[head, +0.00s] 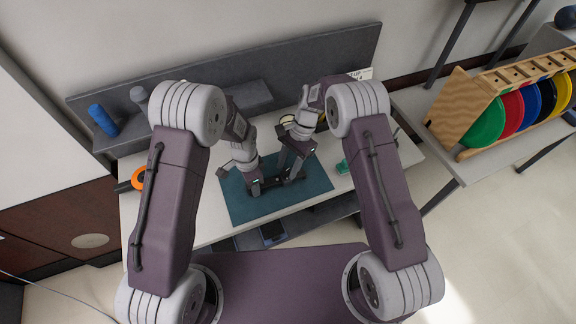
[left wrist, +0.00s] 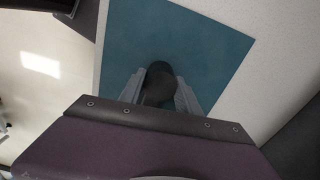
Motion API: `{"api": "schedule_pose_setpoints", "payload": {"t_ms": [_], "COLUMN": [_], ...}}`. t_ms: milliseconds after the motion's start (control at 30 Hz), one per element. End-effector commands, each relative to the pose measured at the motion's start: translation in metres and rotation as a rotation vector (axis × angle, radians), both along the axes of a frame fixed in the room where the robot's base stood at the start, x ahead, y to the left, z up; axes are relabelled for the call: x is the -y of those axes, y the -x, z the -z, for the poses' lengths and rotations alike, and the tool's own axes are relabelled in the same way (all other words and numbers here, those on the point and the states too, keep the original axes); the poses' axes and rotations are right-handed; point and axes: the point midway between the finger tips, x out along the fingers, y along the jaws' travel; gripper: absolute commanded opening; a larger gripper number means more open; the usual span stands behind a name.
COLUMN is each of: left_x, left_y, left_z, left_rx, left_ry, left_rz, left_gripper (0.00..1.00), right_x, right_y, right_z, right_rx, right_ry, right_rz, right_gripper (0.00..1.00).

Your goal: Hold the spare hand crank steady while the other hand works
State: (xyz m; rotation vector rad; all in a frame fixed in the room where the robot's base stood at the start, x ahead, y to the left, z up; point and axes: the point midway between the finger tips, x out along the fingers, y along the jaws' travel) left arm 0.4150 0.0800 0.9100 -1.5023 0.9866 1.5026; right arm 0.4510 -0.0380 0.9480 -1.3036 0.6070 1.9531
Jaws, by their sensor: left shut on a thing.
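The spare hand crank (head: 271,183) is a dark, slim piece low over the teal mat (head: 243,210). My left gripper (head: 256,190) is at its left end. In the left wrist view the left fingers (left wrist: 160,92) stand on both sides of a dark rounded part of the crank (left wrist: 159,82), shut on it. My right gripper (head: 291,179) is at the crank's right end, close beside the left one. Its fingertips are small and dark here, so I cannot tell whether they are open or touch the crank. The arms and grippers hide part of the crank.
The mat lies on a pale table (head: 133,205) with a grey raised back. A blue roller (head: 102,120) stands at the back left, an orange ring (head: 138,178) at the left edge. A green item (head: 343,167) lies right of the mat. A wooden disc rack (head: 490,100) stands farther right.

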Motion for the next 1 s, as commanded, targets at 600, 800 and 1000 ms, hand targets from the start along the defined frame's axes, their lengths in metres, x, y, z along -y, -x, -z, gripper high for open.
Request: {"api": "schedule_pose_setpoints", "payload": {"t_ms": [600,800,1000], "left_x": [0.0,0.0,0.0], "left_y": [0.0,0.0,0.0], "left_z": [0.0,0.0,0.0], "left_rx": [0.0,0.0,0.0], "left_ry": [0.0,0.0,0.0], "left_rz": [0.0,0.0,0.0], "left_gripper": [0.0,0.0,0.0], "right_x": [0.017,0.03,0.036], "right_y": [-0.017,-0.027,-0.03], "right_z": [-0.055,-0.095,-0.11], "right_rx": [0.007,0.004,0.001], "right_ry": [-0.001,-0.001,0.001], "right_rz": [0.004,0.002,0.002], "right_gripper": [0.51,0.51,0.51]}}
